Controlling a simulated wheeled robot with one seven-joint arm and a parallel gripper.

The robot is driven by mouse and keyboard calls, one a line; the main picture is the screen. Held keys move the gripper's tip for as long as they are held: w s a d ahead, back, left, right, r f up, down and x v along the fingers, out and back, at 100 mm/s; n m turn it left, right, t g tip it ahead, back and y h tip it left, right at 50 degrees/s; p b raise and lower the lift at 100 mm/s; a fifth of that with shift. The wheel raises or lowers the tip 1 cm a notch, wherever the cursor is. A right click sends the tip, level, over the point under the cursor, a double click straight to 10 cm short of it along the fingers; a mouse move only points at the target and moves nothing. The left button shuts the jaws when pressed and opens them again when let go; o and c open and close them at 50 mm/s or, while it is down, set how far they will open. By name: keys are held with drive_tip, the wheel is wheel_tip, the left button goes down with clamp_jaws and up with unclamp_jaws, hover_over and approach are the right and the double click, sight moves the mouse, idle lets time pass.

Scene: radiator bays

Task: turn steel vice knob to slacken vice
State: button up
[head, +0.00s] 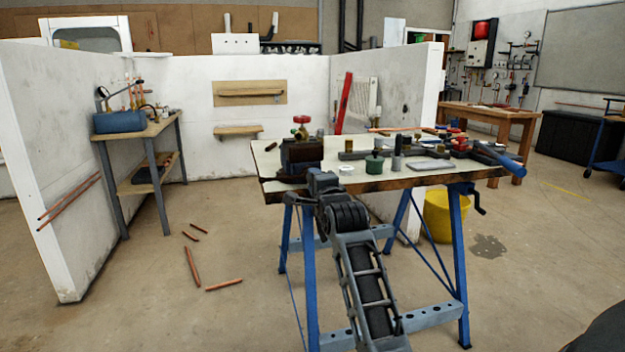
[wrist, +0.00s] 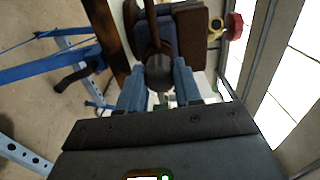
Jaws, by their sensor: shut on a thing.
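The vice (head: 301,154) is a dark block at the left front corner of the workbench in the head view. It also shows at the top of the wrist view (wrist: 194,35) with brown jaws. The steel vice knob (wrist: 159,73) is a round grey end facing the wrist camera. My gripper (wrist: 160,84) has its two blue-grey fingers on either side of the knob, shut on it. In the head view my gripper (head: 318,180) is at the bench's front edge below the vice, and my own arm hides the knob there.
The workbench (head: 385,181) has blue legs and carries a green pot (head: 374,165) and several fittings. A red-handled valve (head: 301,120) rises at the vice; its red handle (wrist: 233,26) shows in the wrist view. A yellow bucket (head: 440,216) stands behind the bench legs. Copper pipes (head: 193,265) lie on the floor.

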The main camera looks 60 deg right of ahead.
clamp_jaws()
drive_tip(key=n+p, duration=1.6)
drive_tip(key=n, duration=1.4)
drive_tip(key=shift+r+n+p, duration=0.1)
drive_tip(key=shift+n+p, duration=0.25)
drive_tip(key=shift+n, duration=0.05)
